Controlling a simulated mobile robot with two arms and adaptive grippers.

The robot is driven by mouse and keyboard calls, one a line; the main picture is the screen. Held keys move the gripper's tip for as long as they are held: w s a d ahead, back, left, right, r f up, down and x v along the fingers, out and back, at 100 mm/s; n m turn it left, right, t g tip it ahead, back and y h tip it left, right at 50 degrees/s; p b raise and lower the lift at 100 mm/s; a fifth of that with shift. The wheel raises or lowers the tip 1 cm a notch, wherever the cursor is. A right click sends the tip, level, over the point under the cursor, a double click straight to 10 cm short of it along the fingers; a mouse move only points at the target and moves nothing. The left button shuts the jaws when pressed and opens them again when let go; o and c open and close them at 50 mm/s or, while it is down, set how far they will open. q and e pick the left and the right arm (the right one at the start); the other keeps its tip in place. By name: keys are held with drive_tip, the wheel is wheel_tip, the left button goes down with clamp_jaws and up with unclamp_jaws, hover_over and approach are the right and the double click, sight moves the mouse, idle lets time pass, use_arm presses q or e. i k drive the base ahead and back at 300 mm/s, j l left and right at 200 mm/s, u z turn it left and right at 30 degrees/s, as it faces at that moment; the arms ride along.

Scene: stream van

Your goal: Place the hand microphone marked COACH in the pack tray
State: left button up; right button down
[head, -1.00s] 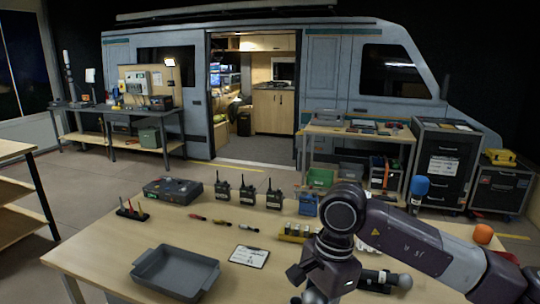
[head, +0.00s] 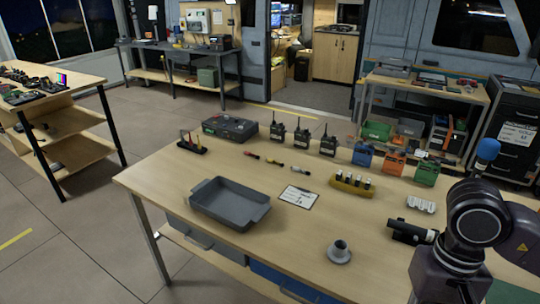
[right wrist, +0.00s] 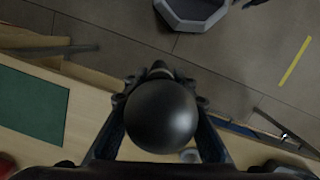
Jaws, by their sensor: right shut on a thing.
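The grey pack tray (head: 230,205) lies empty on the wooden table in the head view, left of the clipboard. In the right wrist view my right gripper (right wrist: 161,100) is shut on a hand microphone (right wrist: 162,117). Its round black head faces the camera and hides most of its body. No COACH marking is readable. In the head view my right arm comes in at the lower right; its gripper end is cut off at the bottom edge. My left gripper is not in view.
A clipboard (head: 299,196), yellow battery holder (head: 352,185) and radios (head: 302,138) stand behind. A blue-topped microphone (head: 487,149) is at right.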

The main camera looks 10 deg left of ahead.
sight(228, 205)
drive_tip(key=i+l, duration=0.15)
drive_tip(key=i, duration=0.3)
drive_tip(key=i+l, duration=0.1)
drive_tip(key=i, duration=0.3)
drive_tip(key=i+u, duration=0.15)
drive_tip(key=u, duration=1.25)
